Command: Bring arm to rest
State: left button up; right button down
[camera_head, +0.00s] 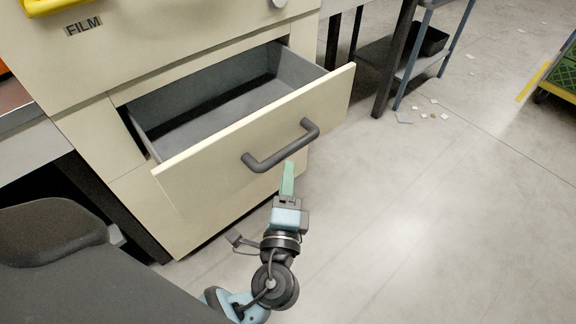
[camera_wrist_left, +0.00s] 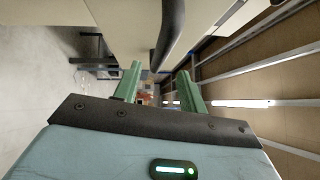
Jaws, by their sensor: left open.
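My left gripper (camera_head: 288,178) points up at the front of an open drawer (camera_head: 200,168) in a cream cabinet. Its green fingers sit just below the drawer's dark grey bar handle (camera_head: 282,148) in the head view. In the left wrist view, the fingers of the gripper (camera_wrist_left: 160,88) are apart with nothing held between them. The dark handle (camera_wrist_left: 172,35) runs down from the top edge there, toward the gap between the fingers. I cannot tell how near the handle is in depth. My right gripper is not in view.
The drawer is pulled well out and its grey inside looks empty. A shelf unit (camera_head: 400,65) with a black bin (camera_head: 430,40) stands behind. The floor (camera_head: 440,210) at right is clear, apart from small scraps farther back.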

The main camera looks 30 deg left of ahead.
pick_arm(q)
jog(key=shift+s, duration=0.15)
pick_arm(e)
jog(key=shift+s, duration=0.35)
